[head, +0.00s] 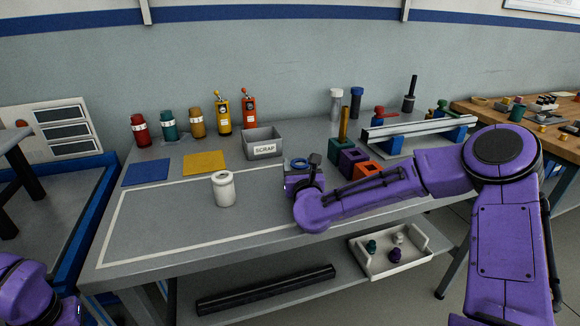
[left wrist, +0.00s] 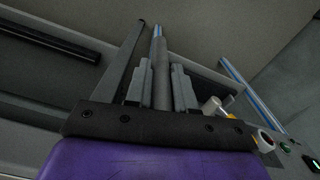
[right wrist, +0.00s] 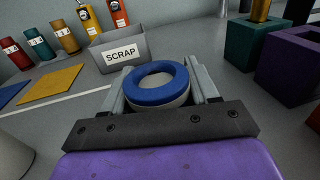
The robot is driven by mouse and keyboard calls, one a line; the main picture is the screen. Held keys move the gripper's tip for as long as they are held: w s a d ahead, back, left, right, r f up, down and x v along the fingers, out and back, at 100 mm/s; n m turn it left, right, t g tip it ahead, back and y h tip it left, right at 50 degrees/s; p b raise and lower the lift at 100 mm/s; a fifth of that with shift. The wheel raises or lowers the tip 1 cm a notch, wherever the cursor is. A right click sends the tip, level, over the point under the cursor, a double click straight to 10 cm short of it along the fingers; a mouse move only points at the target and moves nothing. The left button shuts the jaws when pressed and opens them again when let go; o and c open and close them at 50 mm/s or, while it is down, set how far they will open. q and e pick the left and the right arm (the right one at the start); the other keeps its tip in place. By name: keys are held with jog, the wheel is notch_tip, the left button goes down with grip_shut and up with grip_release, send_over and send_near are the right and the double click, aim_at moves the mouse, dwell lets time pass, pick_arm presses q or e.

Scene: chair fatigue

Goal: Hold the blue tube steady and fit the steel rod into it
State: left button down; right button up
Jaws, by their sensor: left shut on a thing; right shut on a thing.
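The blue tube (right wrist: 157,83) shows in the right wrist view as a round blue rim with an open middle on a pale body. My right gripper (right wrist: 160,92) is shut on its sides. In the head view the blue rim (head: 299,163) shows just beyond the purple right wrist, over the right part of the marked table area. My left gripper (left wrist: 160,85) is shut on a grey rod (left wrist: 161,65), which points away from it in the left wrist view. The left gripper is out of the head view, with only its purple arm at lower left.
A white jar (head: 224,190) stands left of the right gripper. The grey SCRAP bin (head: 263,143) is behind it. Green, purple and orange blocks (head: 368,174) stand close to the right arm. The table area left of the jar is clear.

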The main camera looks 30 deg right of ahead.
dwell(0.3)
jog(key=o, duration=1.2)
